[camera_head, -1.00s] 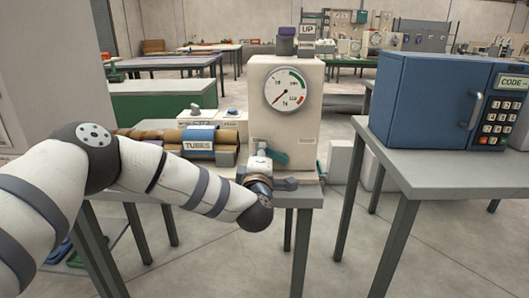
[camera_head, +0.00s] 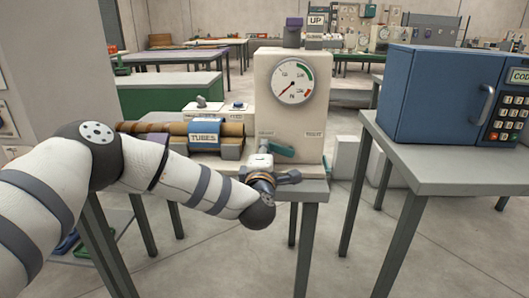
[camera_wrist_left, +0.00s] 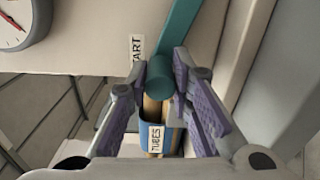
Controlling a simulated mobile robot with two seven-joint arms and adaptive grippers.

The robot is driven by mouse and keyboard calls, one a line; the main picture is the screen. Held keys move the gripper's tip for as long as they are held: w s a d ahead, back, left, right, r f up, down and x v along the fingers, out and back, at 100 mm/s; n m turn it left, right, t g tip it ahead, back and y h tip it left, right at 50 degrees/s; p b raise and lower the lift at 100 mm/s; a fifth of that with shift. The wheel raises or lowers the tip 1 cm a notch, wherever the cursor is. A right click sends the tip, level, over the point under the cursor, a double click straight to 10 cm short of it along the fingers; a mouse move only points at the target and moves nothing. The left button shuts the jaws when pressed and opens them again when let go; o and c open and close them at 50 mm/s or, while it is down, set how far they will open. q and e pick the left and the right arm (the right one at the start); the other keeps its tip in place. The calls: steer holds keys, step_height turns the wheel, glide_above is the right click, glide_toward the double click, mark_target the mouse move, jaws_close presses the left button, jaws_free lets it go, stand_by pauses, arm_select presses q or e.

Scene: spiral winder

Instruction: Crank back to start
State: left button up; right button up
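The cream winder box (camera_head: 262,105) stands on a grey table, with a round dial (camera_head: 292,82) on its front whose needle points lower left. A teal crank (camera_head: 280,150) sits low on the box; its arm and round grip end show in the left wrist view (camera_wrist_left: 160,78). My left gripper (camera_head: 262,163) is at the crank's left end. In the left wrist view its purple finger pads (camera_wrist_left: 161,75) lie against both sides of the grip end. A START label (camera_wrist_left: 136,58) is beside the crank. My right gripper is not in view.
Brown tubes with a blue TUBES band (camera_head: 203,136) lie left of the box. A blue keypad cabinet (camera_head: 440,95) stands on a separate table (camera_head: 440,165) to the right. A floor gap separates the tables. More benches stand behind.

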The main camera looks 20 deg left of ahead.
arm_select(q)
steer(key=o, duration=0.3)
steer(key=shift+o, duration=0.2)
steer(key=v, duration=1.2)
steer(key=shift+d, duration=0.1)
